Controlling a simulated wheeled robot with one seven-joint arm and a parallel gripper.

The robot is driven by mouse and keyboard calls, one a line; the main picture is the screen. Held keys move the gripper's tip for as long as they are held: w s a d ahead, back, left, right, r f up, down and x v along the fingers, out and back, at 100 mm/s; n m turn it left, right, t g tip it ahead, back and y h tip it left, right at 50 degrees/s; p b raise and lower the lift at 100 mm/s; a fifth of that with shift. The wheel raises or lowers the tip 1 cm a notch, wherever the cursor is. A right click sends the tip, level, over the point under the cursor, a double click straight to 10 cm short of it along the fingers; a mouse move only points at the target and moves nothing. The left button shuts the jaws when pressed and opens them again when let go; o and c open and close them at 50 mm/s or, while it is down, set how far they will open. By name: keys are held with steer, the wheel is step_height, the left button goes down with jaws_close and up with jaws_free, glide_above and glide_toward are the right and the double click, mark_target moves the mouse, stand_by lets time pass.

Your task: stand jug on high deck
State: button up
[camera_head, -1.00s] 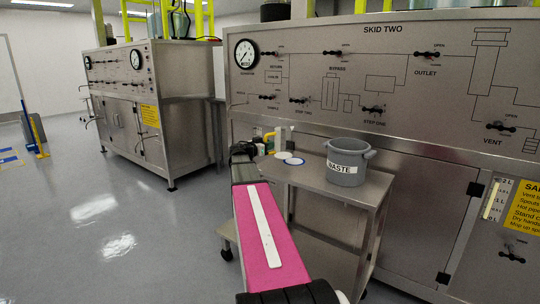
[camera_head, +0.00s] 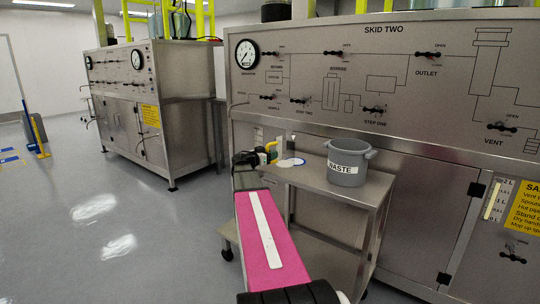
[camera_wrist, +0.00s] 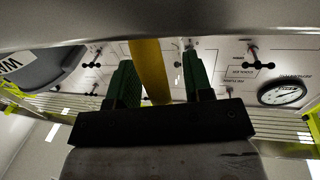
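My gripper (camera_head: 267,154) is at the left end of the trolley top, at the handle. In the wrist view, the yellow handle (camera_wrist: 151,72) runs between the two green fingers of my gripper (camera_wrist: 160,80). The fingers are apart, with a gap beside the handle on the right. I cannot tell whether the left finger touches it. The jug's body is not clear in the wrist view.
A grey WASTE pot (camera_head: 347,165) stands on the metal trolley (camera_head: 372,193), right of the gripper. White discs with blue rims (camera_head: 290,162) lie between them. The SKID TWO panel (camera_head: 385,80), with a gauge and valve handles, rises close behind. Open floor lies left.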

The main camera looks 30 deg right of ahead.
steer(key=shift+a+r, duration=0.1)
steer(key=shift+a, duration=0.05)
steer(key=s+a, duration=0.3)
steer(key=a, duration=0.9)
steer(key=s+a+f+n+g+y, duration=0.1)
steer(key=s+a+f+n+y, duration=0.35)
steer(key=f, duration=0.45)
steer(key=s+a+f+n+y, duration=0.35)
steer(key=a+f, duration=0.25)
steer(key=f, duration=0.3)
steer(key=s+a+f+n+g+y, duration=0.1)
steer(key=s+a+f+n+y, duration=0.3)
steer(key=a, duration=0.5)
steer(key=s+a+f+n+g+y, duration=0.1)
steer(key=s+a+f+n+y, duration=0.2)
steer(key=a, duration=0.7)
steer(key=s+f+y, duration=0.2)
steer(key=s+f, duration=0.2)
steer(key=f, duration=0.1)
steer(key=shift+s+n+y, duration=0.25)
steer(key=shift+n+y, duration=0.05)
steer(key=shift+n, duration=0.1)
steer(key=shift+d+f, duration=0.1)
